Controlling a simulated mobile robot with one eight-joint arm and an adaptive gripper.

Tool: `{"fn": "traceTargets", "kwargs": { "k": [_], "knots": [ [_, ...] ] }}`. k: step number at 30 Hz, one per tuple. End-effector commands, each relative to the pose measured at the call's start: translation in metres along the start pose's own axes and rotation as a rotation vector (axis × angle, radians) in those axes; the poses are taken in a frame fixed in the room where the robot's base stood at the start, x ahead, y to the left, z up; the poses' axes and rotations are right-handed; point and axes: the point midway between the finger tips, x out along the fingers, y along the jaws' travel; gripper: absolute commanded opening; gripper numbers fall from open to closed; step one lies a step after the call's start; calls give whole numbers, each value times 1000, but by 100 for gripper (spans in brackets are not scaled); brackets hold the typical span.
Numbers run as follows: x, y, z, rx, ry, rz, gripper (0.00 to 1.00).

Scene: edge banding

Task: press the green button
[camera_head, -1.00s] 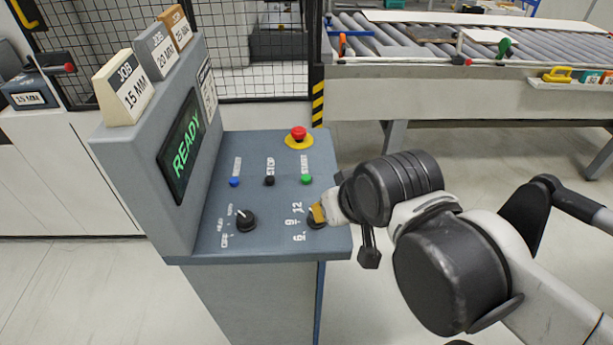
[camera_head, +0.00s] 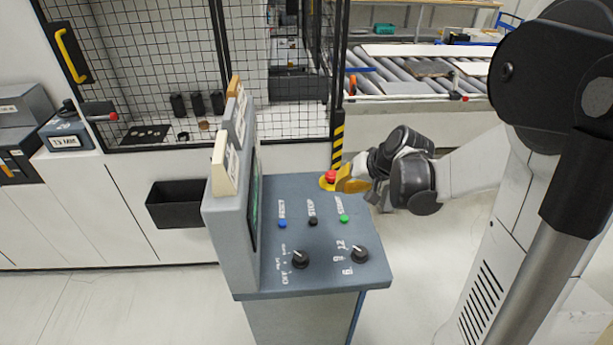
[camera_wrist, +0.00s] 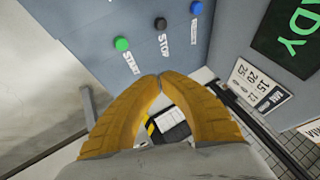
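The green button (camera_head: 344,219) labelled START is on the top of the grey control console (camera_head: 290,285), right of the black STOP button (camera_head: 313,221) and the blue RESET button (camera_head: 282,223). My gripper (camera_head: 345,180) is at the console's back right edge, beside the red emergency button (camera_head: 331,176), and appears apart from the green button. In the wrist view, my gripper's yellow fingers (camera_wrist: 160,77) meet at the tips with nothing visible between them. The green button (camera_wrist: 121,44) shows just beyond and left of the tips. The fingers' height above the panel is unclear.
Two black dials stand at the console's front, a left one (camera_head: 300,259) and a right one (camera_head: 359,254). The upright display housing (camera_head: 232,240) with job blocks bounds the left. A mesh fence (camera_head: 170,60) and roller conveyor (camera_head: 410,75) lie behind. Open floor is right of the console.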

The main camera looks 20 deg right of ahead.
Motion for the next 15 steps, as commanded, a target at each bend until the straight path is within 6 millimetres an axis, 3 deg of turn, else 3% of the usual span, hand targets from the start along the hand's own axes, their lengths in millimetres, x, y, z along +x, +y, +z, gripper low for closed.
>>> {"fn": "traceTargets", "kwargs": {
  "k": [6, 15],
  "knots": [
    [5, 13, -11, 29, 6, -20, 0],
    [6, 13, -10, 30, 6, -21, 0]
  ]
}}
